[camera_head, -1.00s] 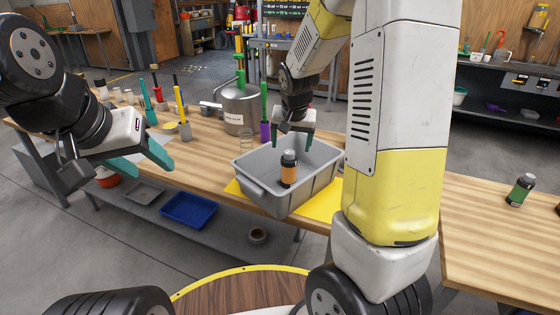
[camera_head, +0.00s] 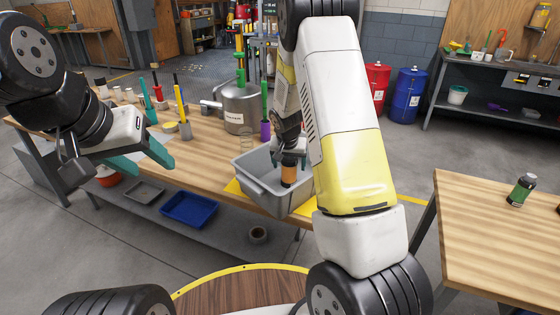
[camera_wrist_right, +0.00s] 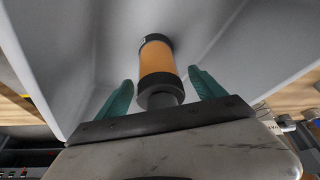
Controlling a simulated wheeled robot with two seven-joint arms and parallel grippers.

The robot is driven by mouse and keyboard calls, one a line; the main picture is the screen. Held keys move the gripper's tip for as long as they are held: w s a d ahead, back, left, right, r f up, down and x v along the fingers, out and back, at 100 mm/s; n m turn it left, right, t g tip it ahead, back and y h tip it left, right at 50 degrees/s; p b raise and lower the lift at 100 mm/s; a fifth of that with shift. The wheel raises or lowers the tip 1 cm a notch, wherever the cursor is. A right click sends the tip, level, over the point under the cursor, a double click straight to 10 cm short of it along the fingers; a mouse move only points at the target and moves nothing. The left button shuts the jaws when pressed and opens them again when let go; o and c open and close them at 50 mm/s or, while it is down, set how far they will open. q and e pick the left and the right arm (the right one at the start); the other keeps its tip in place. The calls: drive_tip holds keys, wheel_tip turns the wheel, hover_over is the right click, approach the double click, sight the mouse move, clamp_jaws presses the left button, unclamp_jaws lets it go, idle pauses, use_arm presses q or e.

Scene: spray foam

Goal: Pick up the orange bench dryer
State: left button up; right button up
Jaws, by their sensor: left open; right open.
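The orange bench dryer (camera_head: 289,174) is a small cylinder with an orange body and dark ends. It stands in the grey bin (camera_head: 262,203) on the workbench. My right gripper (camera_head: 290,152) is down in the bin at the dryer's upper end, open. In the right wrist view, the dryer (camera_wrist_right: 157,66) lies between and ahead of the two teal fingers (camera_wrist_right: 158,92), with a gap on each side. My arm hides part of the bin in the head view. My left gripper (camera_head: 118,172) is open and empty above the bench's left front edge.
A green bottle (camera_head: 521,190) stands on the separate right table. Blue and grey trays sit on the lower shelf.

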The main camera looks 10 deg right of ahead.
clamp_jaws()
idle(0.4)
